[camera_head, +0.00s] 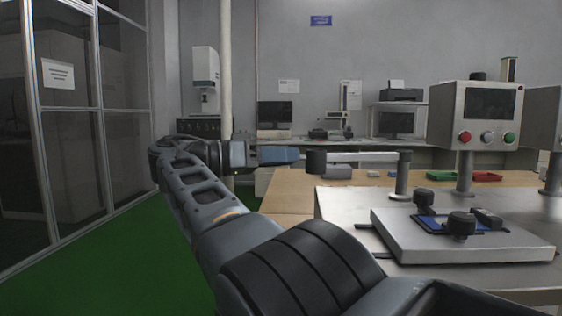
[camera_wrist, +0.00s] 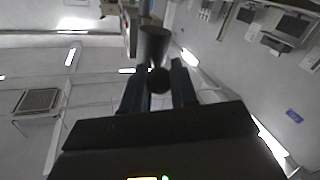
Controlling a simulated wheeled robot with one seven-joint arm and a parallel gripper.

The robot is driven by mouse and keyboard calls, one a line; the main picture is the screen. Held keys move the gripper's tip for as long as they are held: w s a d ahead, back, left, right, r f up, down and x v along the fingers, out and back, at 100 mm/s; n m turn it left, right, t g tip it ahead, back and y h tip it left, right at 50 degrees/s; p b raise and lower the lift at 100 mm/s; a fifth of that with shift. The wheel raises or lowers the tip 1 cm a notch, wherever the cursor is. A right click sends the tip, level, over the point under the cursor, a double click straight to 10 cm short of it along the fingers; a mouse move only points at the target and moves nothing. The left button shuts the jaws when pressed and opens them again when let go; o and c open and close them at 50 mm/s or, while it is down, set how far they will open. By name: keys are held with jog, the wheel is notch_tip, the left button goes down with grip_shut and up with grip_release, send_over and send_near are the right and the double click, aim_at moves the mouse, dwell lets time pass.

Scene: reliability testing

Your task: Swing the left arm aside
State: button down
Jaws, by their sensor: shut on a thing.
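The left arm (camera_head: 362,156) is a pale horizontal bar on a short metal post at the left side of the steel test bench. A black cylindrical end piece (camera_head: 316,162) is at its left end. My gripper (camera_head: 303,155) reaches in from the left, level with the bar, and is shut on this end piece. In the wrist view the dark end piece (camera_wrist: 153,45) shows between the two fingers of my gripper (camera_wrist: 160,80). The exact contact is small and dark in both views.
A metal plate (camera_head: 400,245) with black knobs and a blue piece (camera_head: 440,221) lies on the steel bench right of the post. A control box (camera_head: 475,112) with buttons stands behind it. Green floor is clear at left.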

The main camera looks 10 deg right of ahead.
jog(key=shift+w+d, duration=0.15)
jog(key=shift+w, duration=0.05)
dwell(0.3)
jog(key=c, duration=0.9)
grip_release()
jog(key=shift+c, duration=0.2)
